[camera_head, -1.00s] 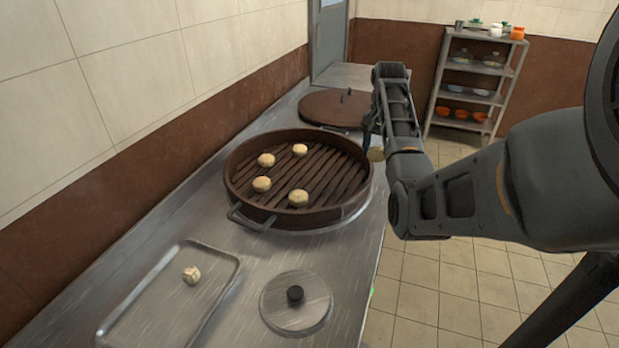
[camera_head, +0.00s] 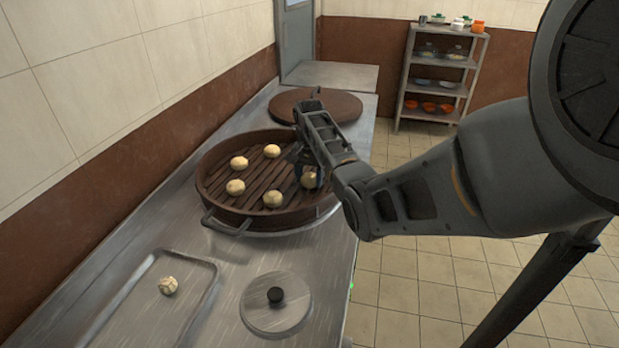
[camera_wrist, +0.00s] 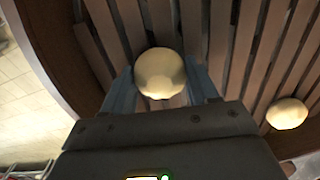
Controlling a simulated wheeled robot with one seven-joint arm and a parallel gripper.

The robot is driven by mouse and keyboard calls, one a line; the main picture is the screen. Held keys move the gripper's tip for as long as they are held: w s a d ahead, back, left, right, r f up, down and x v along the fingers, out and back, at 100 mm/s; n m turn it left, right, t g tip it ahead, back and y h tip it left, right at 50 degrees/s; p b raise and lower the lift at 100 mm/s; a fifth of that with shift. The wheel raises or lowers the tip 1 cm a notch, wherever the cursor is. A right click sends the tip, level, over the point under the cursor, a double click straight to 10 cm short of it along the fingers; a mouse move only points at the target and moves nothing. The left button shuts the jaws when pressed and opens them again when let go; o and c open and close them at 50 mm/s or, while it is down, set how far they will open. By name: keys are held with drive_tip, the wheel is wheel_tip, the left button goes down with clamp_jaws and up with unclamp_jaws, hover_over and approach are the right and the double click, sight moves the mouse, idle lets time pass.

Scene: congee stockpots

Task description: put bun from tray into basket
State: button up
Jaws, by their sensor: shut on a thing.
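My gripper (camera_head: 306,172) is shut on a pale round bun (camera_wrist: 160,73), which sits between its two fingers in the wrist view. The held bun also shows in the head view (camera_head: 310,180), below the fingers over the right part of the round brown slatted basket (camera_head: 222,206). Whether it touches the slats is hard to tell. Several other buns lie in the basket, one of them nearest the front (camera_head: 273,199). The metal tray (camera_head: 135,300) at the front left holds one bun (camera_head: 168,285).
A round metal lid (camera_head: 262,318) with a black knob lies in front of the basket. A brown round lid (camera_head: 345,106) lies behind it. The wall runs along the counter's left side. A shelf rack (camera_head: 438,75) stands at the back right.

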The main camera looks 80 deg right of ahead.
sight(309, 175)
drive_tip(key=shift+f, duration=0.3)
drive_tip(key=shift+f, duration=0.15)
drive_tip(key=o, duration=1)
drive_tip(key=shift+o, duration=0.2)
wheel_tip(309, 175, up, 12)
drive_tip(key=shift+r, duration=0.2)
